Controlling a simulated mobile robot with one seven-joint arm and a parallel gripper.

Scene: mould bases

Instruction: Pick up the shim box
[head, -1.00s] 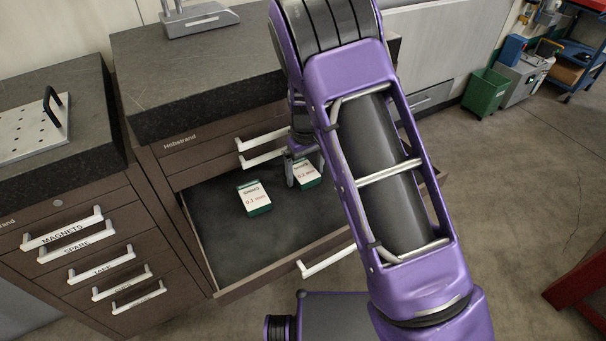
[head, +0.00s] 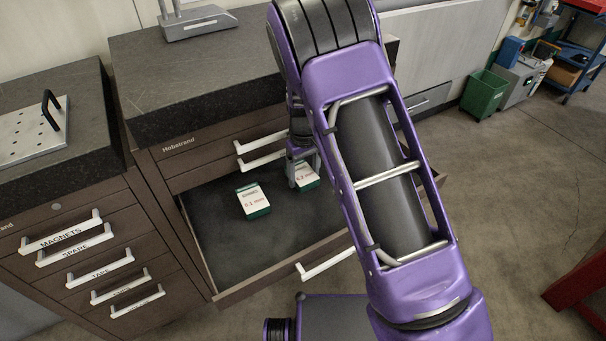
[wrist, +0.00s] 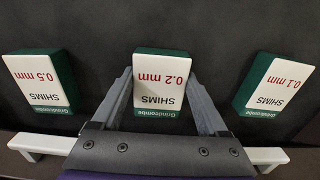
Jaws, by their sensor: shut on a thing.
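In the wrist view, the 0.2 mm shim box (wrist: 162,82), green with a white label, is between the two fingers of my gripper (wrist: 158,88), which is shut on its sides. In the head view this box (head: 309,181) shows partly behind a finger of my gripper (head: 304,172), inside the open drawer (head: 225,255). The 0.1 mm shim box (wrist: 274,85) lies to the right in the wrist view. It also shows in the head view (head: 253,201). The 0.5 mm shim box (wrist: 43,80) lies to the left in the wrist view and is hidden in the head view.
Drawer handles (head: 262,148) stick out just above the open drawer, close to my gripper. A dark worktop (head: 200,85) overhangs behind. A cabinet with labelled drawers (head: 75,245) stands at the left. The front of the open drawer's floor is bare.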

